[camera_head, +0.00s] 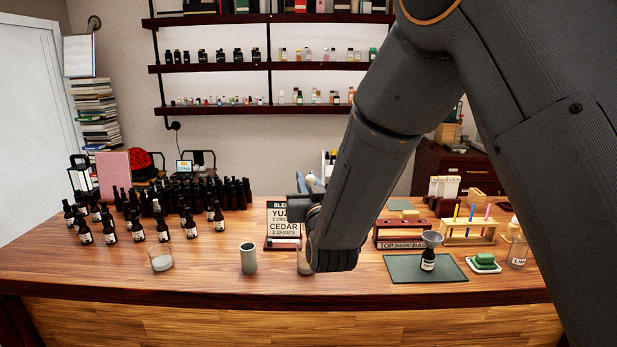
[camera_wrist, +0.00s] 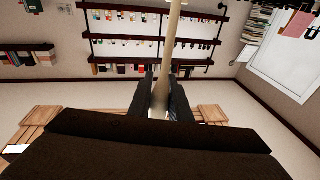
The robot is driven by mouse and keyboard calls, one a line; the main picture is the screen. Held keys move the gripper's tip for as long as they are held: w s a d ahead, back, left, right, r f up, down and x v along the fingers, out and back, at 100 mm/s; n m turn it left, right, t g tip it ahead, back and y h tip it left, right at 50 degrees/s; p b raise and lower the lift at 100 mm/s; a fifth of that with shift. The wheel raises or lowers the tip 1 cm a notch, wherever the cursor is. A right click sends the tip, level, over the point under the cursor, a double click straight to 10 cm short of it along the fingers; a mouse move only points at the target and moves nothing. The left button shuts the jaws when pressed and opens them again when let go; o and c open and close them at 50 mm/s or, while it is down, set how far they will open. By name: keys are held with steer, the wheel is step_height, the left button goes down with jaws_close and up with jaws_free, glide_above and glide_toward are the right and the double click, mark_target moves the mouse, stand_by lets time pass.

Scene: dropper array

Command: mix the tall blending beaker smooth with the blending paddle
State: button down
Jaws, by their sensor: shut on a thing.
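My gripper (camera_wrist: 164,90) shows in the wrist view with its two dark fingers shut on a long pale stick, which looks like the blending paddle (camera_wrist: 172,35). The stick runs from between the fingers to the picture's top edge; its far end is out of view. In the head view my arm's end covers most of the gripper. A clear glass vessel (camera_head: 303,260) stands on the counter just left of my wrist, partly hidden by it; it may be the tall blending beaker. Whether the paddle is in it cannot be seen.
A grey-green cylinder (camera_head: 248,258) and a short glass beaker (camera_head: 160,262) stand to the left on the counter (camera_head: 205,275). Dark bottles (camera_head: 163,230) crowd the left. A recipe board (camera_head: 281,222) stands behind. A dark mat (camera_head: 400,268), bottle with funnel (camera_head: 428,262) and racks are right.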

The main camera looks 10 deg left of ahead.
step_height(320, 180, down, 11)
steer(key=b, duration=0.7)
steer(key=shift+f+b, duration=0.2)
steer(key=shift+b, duration=0.15)
steer(key=shift+w+a+f+b, duration=0.1)
steer(key=shift+f+b, duration=0.35)
steer(key=shift+f, duration=0.15)
stand_by(0.8)
steer(key=shift+r, duration=0.15)
stand_by(0.3)
